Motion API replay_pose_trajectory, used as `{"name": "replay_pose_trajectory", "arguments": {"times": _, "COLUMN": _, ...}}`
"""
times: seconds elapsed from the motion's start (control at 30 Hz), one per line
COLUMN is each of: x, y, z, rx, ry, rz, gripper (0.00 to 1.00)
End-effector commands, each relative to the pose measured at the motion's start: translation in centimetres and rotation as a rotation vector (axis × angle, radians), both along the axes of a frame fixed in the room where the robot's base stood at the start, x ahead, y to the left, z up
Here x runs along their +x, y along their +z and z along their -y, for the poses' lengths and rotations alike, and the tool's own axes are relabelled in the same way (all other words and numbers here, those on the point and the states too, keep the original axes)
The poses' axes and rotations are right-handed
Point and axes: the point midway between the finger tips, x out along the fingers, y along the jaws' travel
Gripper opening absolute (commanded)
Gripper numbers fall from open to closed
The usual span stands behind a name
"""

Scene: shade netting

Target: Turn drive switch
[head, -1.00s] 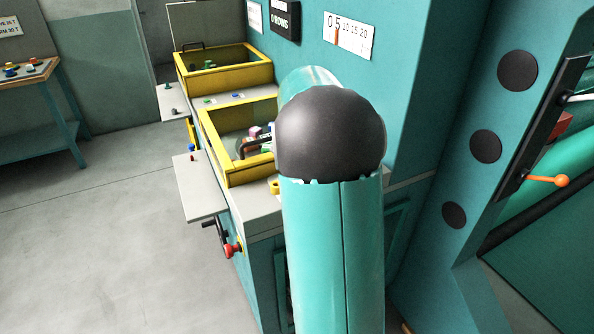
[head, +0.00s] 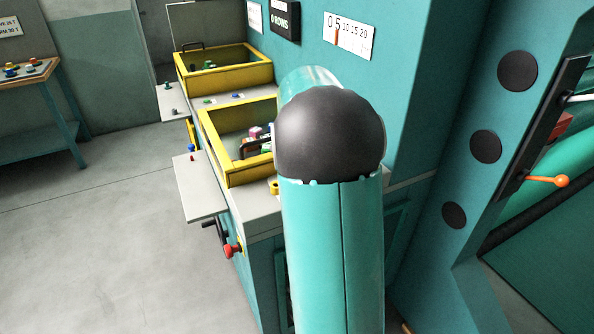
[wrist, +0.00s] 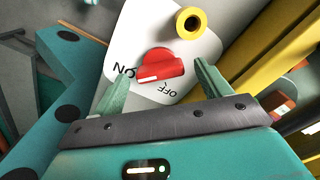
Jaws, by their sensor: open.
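The drive switch (wrist: 160,66) is a red knob on a white plate (wrist: 120,53) marked ON and OFF, seen in the wrist view. A short white mark shows low on the knob's left half, between the two words. My gripper (wrist: 159,72) is open, with one green finger on each side of the knob. I see no clear contact between fingers and knob. In the head view my arm hides the switch and the gripper.
A yellow ring with a dark centre (wrist: 191,22) sits just beyond the knob. Yellow-rimmed bins (head: 232,178) stand on the console left of my arm. A teal wall panel is close on the right.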

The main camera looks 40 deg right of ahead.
Motion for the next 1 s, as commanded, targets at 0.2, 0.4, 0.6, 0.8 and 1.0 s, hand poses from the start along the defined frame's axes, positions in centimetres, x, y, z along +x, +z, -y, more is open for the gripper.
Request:
{"name": "replay_pose_trajectory", "arguments": {"times": 0.2, "x": 0.1, "y": 3.1, "z": 0.0, "rx": -0.003, "ry": 0.001, "rz": 0.004, "gripper": 0.76}}
{"name": "replay_pose_trajectory", "arguments": {"times": 0.4, "x": 0.1, "y": 7.6, "z": 0.1, "rx": -0.003, "ry": 0.0, "rz": 0.004, "gripper": 0.76}}
{"name": "replay_pose_trajectory", "arguments": {"times": 0.6, "x": 0.0, "y": 11.6, "z": 0.1, "rx": -0.003, "ry": -0.001, "rz": 0.004, "gripper": 0.76}}
{"name": "replay_pose_trajectory", "arguments": {"times": 0.8, "x": 0.0, "y": 13.5, "z": 0.0, "rx": -0.001, "ry": -0.001, "rz": 0.002, "gripper": 0.76}}
{"name": "replay_pose_trajectory", "arguments": {"times": 1.0, "x": 0.0, "y": 13.6, "z": 0.0, "rx": 0.0, "ry": -0.001, "rz": 0.001, "gripper": 0.76}}
